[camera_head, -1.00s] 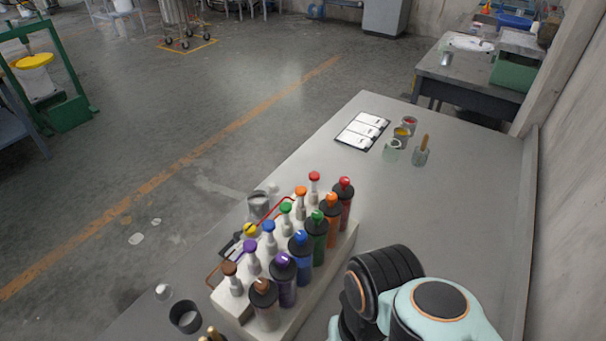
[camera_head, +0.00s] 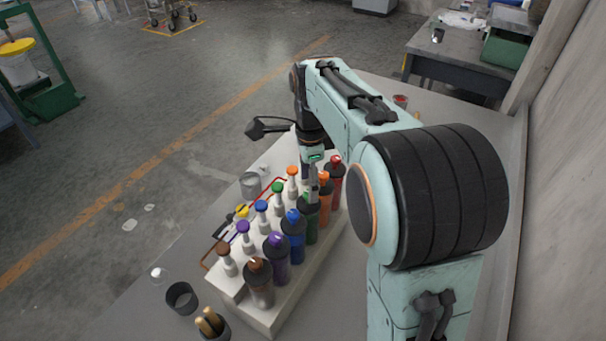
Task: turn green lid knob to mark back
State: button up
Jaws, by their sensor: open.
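The green canister (camera_head: 313,231) stands in the front row of a pale rack (camera_head: 268,320), between the blue and orange canisters. Its dark lid (camera_head: 306,209) shows in part, and my gripper covers the green knob and its marks, so I cannot tell which way the knob points. My gripper (camera_head: 313,192) hangs pointing down directly over this lid, with its fingers open at about knob height. Whether the fingers touch the knob cannot be seen.
Close by are the blue canister (camera_head: 292,243), orange canister (camera_head: 326,205) and a back row of colored caps, including a smaller green one (camera_head: 278,187). A dark cup (camera_head: 182,297) and a pot with brass-colored handles (camera_head: 211,322) stand front left. A wall (camera_head: 560,180) bounds the right.

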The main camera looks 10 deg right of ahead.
jog(key=shift+f, duration=1.5)
grip_shut()
